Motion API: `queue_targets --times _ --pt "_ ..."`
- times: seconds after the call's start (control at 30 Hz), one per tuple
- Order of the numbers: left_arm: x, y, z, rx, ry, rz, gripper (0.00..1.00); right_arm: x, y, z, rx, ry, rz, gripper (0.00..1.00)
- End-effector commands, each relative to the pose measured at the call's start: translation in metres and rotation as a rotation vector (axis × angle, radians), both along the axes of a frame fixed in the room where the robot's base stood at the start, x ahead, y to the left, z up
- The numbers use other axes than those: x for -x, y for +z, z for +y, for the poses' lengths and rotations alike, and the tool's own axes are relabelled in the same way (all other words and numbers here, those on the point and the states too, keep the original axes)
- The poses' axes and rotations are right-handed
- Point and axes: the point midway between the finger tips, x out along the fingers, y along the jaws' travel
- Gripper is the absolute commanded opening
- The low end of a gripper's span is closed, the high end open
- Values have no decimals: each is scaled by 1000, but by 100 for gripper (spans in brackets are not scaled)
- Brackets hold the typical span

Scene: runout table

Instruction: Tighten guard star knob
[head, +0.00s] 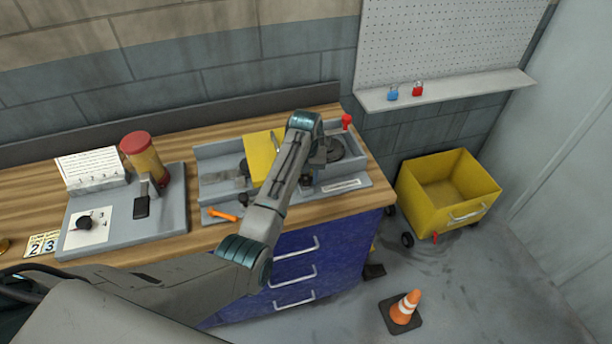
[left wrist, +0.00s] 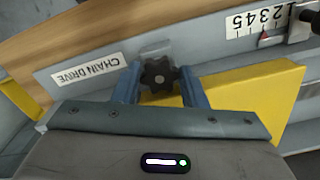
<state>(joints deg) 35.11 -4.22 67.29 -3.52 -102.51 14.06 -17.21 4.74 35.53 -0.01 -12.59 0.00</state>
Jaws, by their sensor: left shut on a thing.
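The black guard star knob (left wrist: 160,75) shows in the left wrist view, between the two blue fingers of my left gripper (left wrist: 160,84). The fingers are shut on the knob from both sides. The yellow guard (left wrist: 262,98) lies beside and below the knob in that view. In the head view the yellow guard (head: 260,152) stands on the grey machine tray, and my left arm reaches over it. My right gripper is not in view.
An orange-handled tool (head: 222,215) lies on the tray's front edge. A yellow cart (head: 420,197) and cone (head: 404,308) are on the floor. A "CHAIN DRIVE" label (left wrist: 87,68) is near the knob.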

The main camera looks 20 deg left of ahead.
Motion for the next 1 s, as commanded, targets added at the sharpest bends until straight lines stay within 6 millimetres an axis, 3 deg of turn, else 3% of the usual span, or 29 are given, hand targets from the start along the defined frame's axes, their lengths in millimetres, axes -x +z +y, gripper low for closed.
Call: queue_targets --times 0.3,0.8,0.83,0.93,1.0 --pt "-1 1 1 -1 -129 -4 16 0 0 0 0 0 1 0" --pt "-1 1 1 -1 -153 -5 16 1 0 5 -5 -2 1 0" --pt "-1 1 1 -1 -152 -5 40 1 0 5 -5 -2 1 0" --pt "-1 1 1 -1 -152 -4 60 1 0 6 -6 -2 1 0" --pt "-1 1 2 -2 -152 -4 60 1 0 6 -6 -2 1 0"
